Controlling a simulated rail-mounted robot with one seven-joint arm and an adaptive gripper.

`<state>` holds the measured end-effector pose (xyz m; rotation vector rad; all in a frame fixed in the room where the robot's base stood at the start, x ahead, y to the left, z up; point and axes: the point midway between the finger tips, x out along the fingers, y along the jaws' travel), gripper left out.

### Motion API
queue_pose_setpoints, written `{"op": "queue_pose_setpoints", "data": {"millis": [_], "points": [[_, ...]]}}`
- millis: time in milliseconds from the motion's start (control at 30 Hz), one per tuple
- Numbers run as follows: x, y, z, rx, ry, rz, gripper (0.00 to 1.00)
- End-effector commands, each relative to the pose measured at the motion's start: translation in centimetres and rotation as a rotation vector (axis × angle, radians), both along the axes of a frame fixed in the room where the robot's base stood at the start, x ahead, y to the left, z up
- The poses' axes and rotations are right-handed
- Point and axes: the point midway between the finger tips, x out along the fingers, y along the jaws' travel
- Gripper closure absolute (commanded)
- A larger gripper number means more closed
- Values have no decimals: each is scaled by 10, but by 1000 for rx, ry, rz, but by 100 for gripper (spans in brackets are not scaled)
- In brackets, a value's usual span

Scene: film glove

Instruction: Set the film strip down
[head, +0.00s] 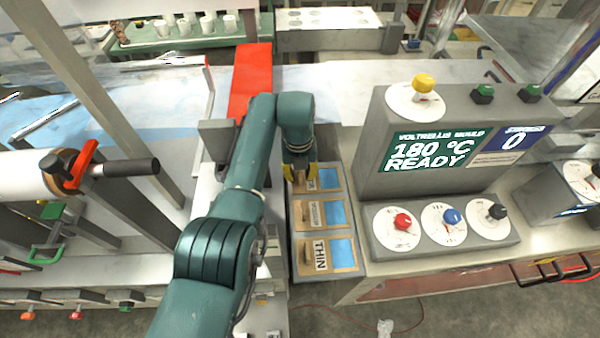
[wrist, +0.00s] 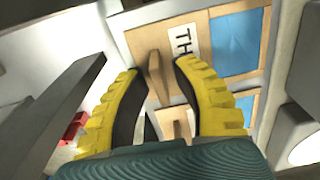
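A grey tray (head: 296,262) holds wooden cards in a row, each with a blue film patch, a label and an upright wooden tab. The front card (head: 316,256) is labelled THIN; the middle card (head: 318,214) and back card (head: 328,181) have labels too small to read. My gripper (head: 300,178) points down over the back card. In the wrist view its yellow fingers (wrist: 158,68) are spread, with a wooden tab (wrist: 158,78) showing between the tips and gaps on both sides. A second tab (wrist: 175,124) shows lower between the fingers. I see no film strip held.
A grey console (head: 430,140) reading "180 °C READY" stands right of the tray, with a dial panel (head: 445,228) in front. A red strip (head: 250,80) lies behind my arm. A roller with a black handle (head: 125,167) is at left.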

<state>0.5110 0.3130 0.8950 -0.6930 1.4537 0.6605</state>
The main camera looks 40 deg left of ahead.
Motion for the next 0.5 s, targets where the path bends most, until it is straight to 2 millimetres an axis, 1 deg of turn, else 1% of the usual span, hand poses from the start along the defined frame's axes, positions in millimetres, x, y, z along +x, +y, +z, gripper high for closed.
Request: {"op": "queue_pose_setpoints", "data": {"millis": [300, 367, 467, 500], "points": [[0, 0, 3, 1, -1, 0, 67], [0, 0, 8, 2, -1, 0, 67], [0, 1, 26, 2, -3, 0, 67], [0, 1, 36, 3, -4, 0, 67]]}}
